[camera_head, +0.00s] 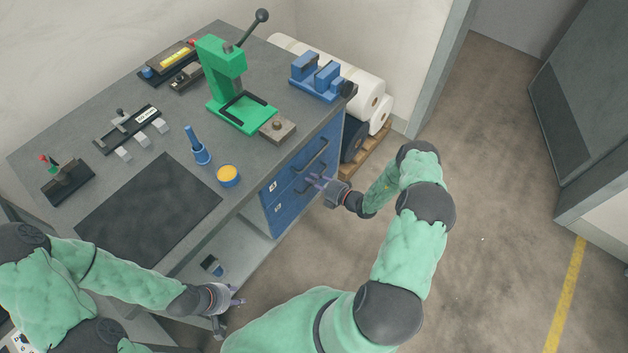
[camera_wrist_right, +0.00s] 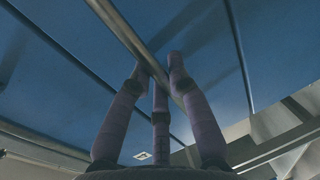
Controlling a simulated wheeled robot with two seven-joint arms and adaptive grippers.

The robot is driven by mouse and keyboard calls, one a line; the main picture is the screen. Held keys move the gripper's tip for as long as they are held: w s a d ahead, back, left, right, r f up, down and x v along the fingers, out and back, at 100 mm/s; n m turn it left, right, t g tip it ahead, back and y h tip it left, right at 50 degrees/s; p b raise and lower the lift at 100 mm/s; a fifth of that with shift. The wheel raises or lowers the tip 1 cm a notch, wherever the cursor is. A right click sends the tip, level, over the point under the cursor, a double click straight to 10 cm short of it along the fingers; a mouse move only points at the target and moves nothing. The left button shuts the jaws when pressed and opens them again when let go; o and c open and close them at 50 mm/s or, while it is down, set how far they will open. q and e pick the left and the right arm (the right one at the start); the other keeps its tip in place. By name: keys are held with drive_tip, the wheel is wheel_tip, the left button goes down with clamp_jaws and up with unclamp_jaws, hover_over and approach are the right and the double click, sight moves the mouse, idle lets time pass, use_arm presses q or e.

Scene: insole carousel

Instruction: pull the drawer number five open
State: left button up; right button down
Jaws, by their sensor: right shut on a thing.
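The blue drawer unit (camera_head: 270,197) hangs under the bench's right end, its drawers with bar handles and small white labels, too small to read. My right gripper (camera_head: 318,182) is at the front of a lower drawer. In the right wrist view its purple fingers (camera_wrist_right: 160,85) are shut on a metal bar handle (camera_wrist_right: 128,35) in front of a blue drawer face (camera_wrist_right: 215,45). I cannot tell whether this drawer is number five. The drawer fronts look roughly flush. My left gripper (camera_head: 238,296) is low by the bench's front edge, apart from the drawers; its finger opening is unclear.
The grey bench (camera_head: 170,125) carries a green press (camera_head: 228,85), a blue vise (camera_head: 317,77), a blue bottle (camera_head: 199,150) and a yellow-topped tin (camera_head: 228,175). Paper rolls (camera_head: 365,95) and a pallet (camera_head: 365,155) stand beyond the drawers. The floor (camera_head: 500,200) to the right is open.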

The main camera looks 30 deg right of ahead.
drive_tip(key=f+v, duration=0.2)
drive_tip(key=v, duration=1)
drive_tip(key=s+f+v, duration=0.1)
drive_tip(key=f+v, duration=0.2)
drive_tip(key=v, duration=1)
drive_tip(key=shift+s+d, duration=0.2)
drive_tip(key=shift+d, duration=0.05)
drive_tip(key=shift+f, duration=0.15)
drive_tip(key=c, duration=1.2)
unclamp_jaws()
drive_tip(key=v, duration=1.2)
